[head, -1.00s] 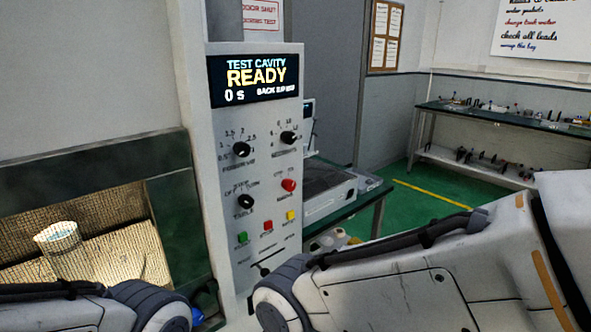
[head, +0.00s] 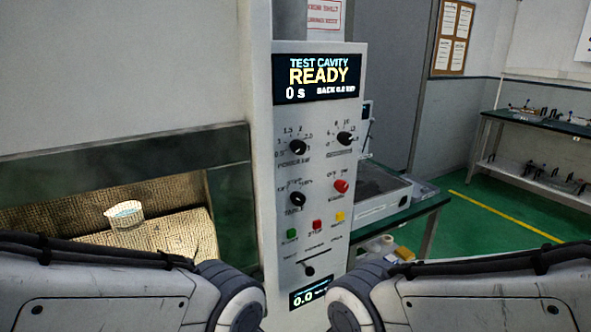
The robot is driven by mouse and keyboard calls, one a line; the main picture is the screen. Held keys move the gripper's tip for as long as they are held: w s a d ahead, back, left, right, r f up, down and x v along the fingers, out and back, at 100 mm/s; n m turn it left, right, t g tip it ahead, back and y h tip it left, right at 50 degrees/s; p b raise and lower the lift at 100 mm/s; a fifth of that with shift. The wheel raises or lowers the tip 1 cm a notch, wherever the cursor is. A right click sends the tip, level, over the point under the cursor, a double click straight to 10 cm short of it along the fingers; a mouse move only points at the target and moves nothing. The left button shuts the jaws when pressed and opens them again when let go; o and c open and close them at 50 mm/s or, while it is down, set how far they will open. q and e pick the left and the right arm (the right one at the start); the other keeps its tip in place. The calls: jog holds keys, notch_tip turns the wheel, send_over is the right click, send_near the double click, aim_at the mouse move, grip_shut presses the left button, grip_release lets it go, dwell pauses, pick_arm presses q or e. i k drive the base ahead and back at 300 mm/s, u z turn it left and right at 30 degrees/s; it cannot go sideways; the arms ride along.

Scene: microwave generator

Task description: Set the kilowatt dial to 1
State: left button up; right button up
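The kilowatt dial (head: 298,147) is a round black knob at the upper left of the white control panel (head: 334,233). Its scale runs in an arc over it, with 1.5 and 2 near the top; the label below reads as power in kW. The knob's pointer is too small to read for certain. My two arms come in from the lower left and lower right, in front of and below the panel. Neither gripper shows in the head view, and nothing of mine is seen touching the dial.
A second black knob (head: 344,139) is close right of the dial, with a table knob (head: 297,199) and red knob (head: 341,186) below. Small buttons and a slider sit lower. The display (head: 318,78) reads READY, 0 s. A beaker (head: 125,214) stands in the cavity at left.

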aim_at(298, 147)
jog(key=k, duration=1.2)
jog(key=z, duration=0.75)
jog(key=i, duration=1.55)
jog(key=u, duration=0.6)
